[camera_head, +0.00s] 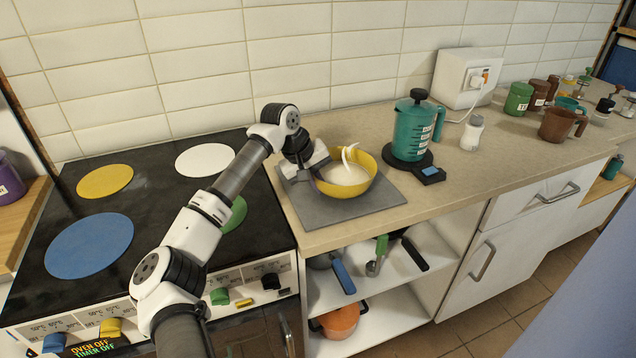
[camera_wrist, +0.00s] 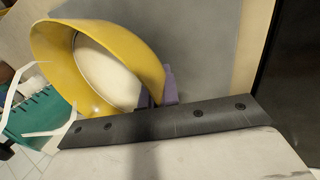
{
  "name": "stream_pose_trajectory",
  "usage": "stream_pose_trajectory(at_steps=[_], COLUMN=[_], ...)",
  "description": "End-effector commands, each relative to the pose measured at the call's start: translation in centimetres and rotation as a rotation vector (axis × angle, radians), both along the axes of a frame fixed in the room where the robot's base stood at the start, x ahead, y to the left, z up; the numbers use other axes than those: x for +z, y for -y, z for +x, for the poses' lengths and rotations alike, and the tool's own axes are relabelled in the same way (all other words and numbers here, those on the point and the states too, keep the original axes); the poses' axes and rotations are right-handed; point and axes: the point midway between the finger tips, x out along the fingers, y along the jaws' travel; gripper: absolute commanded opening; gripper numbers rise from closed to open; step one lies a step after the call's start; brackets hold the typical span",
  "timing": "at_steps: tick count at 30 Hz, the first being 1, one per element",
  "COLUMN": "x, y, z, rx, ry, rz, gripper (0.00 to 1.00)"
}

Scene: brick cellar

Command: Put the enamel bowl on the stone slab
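The enamel bowl (camera_head: 371,187) is yellow outside and pale inside, and it appears over the grey stone slab (camera_head: 372,205) on the counter. Its rim looks slightly tilted; whether its base touches the slab is hidden. My gripper (camera_head: 318,172) is at the bowl's left rim. In the wrist view, the bowl (camera_wrist: 125,45) fills the upper left, with the slab (camera_wrist: 205,40) behind it. The purple fingertips (camera_wrist: 160,92) sit on either side of the bowl's wall, close against it. Their contact is partly hidden.
A black hob (camera_head: 150,225) with coloured discs is left of the slab. A teal press pot (camera_head: 412,135) stands close on the right, with a small black scale (camera_head: 432,174) before it. A white shaker (camera_head: 472,133) and a white socket box (camera_head: 462,78) are further right.

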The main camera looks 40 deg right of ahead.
Motion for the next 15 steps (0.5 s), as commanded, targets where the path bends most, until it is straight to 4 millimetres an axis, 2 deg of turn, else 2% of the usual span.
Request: stream_pose_trajectory(at_steps=[1, 6, 15], x=[-0.25, -0.13, 0.15], y=[-0.02, -0.02, -0.02], z=[0.02, 0.01, 0.01], rx=[0.001, 0.001, 0.001], ry=[0.0, 0.0, -0.001], rz=[0.001, 0.001, 0.001], gripper=[0.04, 0.25, 0.25])
